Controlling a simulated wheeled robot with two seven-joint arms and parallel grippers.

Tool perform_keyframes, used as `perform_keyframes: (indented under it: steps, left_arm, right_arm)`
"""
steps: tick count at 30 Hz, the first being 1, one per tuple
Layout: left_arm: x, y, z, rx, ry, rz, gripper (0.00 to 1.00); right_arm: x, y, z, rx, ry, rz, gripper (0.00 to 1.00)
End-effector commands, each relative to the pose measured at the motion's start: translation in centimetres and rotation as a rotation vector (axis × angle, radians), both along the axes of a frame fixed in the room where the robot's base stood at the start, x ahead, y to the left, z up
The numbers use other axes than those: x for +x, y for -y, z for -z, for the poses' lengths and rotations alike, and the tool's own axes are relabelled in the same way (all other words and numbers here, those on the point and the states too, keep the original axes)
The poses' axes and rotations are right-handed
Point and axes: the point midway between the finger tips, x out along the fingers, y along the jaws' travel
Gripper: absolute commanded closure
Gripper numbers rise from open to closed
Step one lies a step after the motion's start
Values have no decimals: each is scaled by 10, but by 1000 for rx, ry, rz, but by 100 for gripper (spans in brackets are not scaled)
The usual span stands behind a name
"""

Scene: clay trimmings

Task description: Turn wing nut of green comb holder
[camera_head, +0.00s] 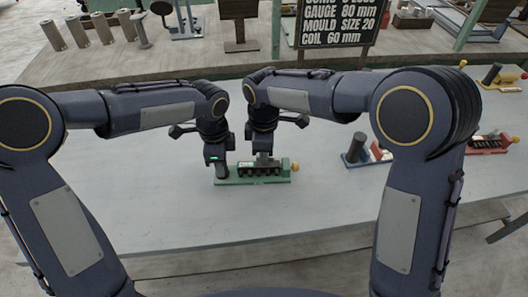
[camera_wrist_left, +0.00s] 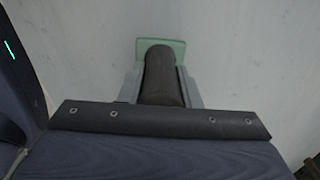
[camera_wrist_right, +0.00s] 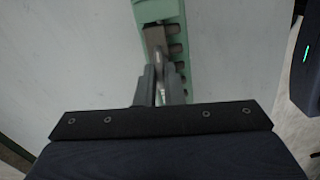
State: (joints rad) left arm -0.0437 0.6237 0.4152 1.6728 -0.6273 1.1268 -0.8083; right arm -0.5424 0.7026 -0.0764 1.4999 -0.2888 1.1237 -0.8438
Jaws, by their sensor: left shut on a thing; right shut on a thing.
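The green comb holder (camera_head: 254,180) lies on the grey bench in front of me, with a dark toothed row on it and a yellow knob (camera_head: 295,167) at its right end. My left gripper (camera_head: 221,172) is shut on the dark upright handle at its left end; the handle (camera_wrist_left: 161,80) shows between the fingers in the left wrist view. My right gripper (camera_head: 264,160) is over the holder's middle. In the right wrist view its fingers (camera_wrist_right: 159,92) are shut on a thin grey piece, seemingly the wing nut, mostly hidden between them.
To the right stand a blue holder (camera_head: 353,160) with a dark post, a red holder (camera_head: 487,146) and a yellow holder (camera_head: 499,83). A dark sign (camera_head: 340,22) and several grey cylinders (camera_head: 78,32) stand behind. The bench left of the green holder is clear.

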Motion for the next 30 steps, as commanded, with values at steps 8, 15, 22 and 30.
perform_keyframes:
  steps: [8,15,22,30]
  left_arm:
    - [0,0,0,-1,0,0,100]
    - [0,0,0,-1,0,0,100]
    - [0,0,0,-1,0,1,100]
    - [0,0,0,0,0,1,100]
  right_arm:
    - [1,0,-1,1,2,262,100]
    - [2,0,-1,1,1,490,100]
    - [3,0,-1,1,2,709,100]
    - [3,1,-1,2,2,946,100]
